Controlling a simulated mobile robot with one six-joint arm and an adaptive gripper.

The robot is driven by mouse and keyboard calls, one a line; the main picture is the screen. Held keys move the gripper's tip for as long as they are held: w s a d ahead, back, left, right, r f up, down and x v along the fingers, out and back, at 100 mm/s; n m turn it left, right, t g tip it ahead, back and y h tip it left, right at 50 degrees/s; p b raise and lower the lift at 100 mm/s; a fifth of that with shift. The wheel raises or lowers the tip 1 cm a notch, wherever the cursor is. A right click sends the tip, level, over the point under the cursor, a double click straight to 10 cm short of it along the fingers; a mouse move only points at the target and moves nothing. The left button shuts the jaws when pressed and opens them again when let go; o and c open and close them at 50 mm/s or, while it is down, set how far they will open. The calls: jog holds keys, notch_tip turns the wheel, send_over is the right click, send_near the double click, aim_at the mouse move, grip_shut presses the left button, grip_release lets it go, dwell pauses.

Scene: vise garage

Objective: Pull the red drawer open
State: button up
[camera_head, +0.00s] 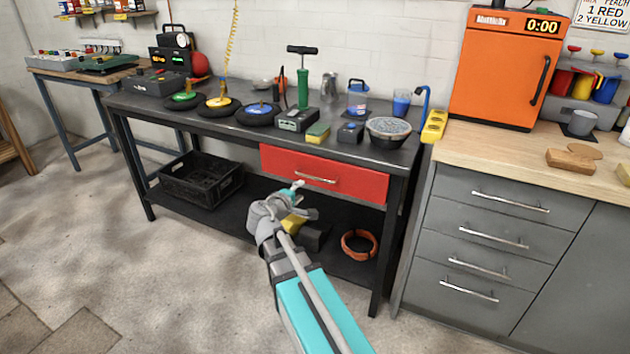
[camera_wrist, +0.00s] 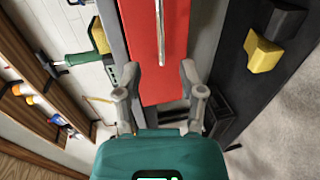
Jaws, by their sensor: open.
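The red drawer (camera_head: 352,184) sits under the right part of the dark workbench top, its front looking flush with the bench, so it appears closed. Its silver bar handle (camera_head: 315,178) runs across the front. My gripper (camera_head: 303,198) is in front of the drawer's left lower part, near the handle's left end. In the wrist view, the red drawer (camera_wrist: 146,82) fills the upper middle, and the handle (camera_wrist: 161,35) points down between the two spread fingers of my gripper (camera_wrist: 161,94). The fingers are open and empty; the handle's end lies beyond the fingertips.
The workbench (camera_head: 222,124) carries a green pump (camera_head: 303,88), a metal bowl (camera_head: 388,128) and several weights and tools. Grey cabinet drawers (camera_head: 490,236) stand close on the right. Floor at left is clear.

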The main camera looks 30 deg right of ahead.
aim_at(316, 179)
jog(key=b+x, duration=0.2)
jog(key=x, duration=1)
jog(key=shift+w+d, duration=0.1)
jog(key=shift+c, duration=0.3)
grip_shut()
